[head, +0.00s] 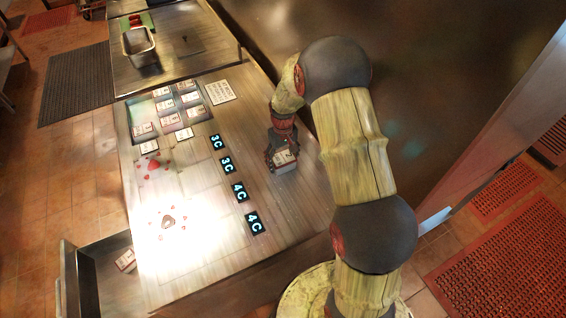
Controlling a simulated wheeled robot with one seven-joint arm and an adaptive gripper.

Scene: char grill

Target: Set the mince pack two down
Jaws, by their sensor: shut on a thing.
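My gripper (281,153) is over the right part of the steel table, pointing down, with its fingers closed on a small pale pack. This pack (286,160) has a white label with a red mark on top; its text is too small to read. I take it as mince pack two. The fingers hide part of it. I cannot tell whether its underside touches the table or hangs just above it. Several similar labelled packs (165,104) sit in a group at the table's far left.
A row of dark displays (227,164) reading 3C and 4C runs left of my gripper. A white notice (220,92) lies behind. Red bits (153,165) lie at the left. A metal pan (139,47) stands on the far counter. Another pack (125,260) lies lower left.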

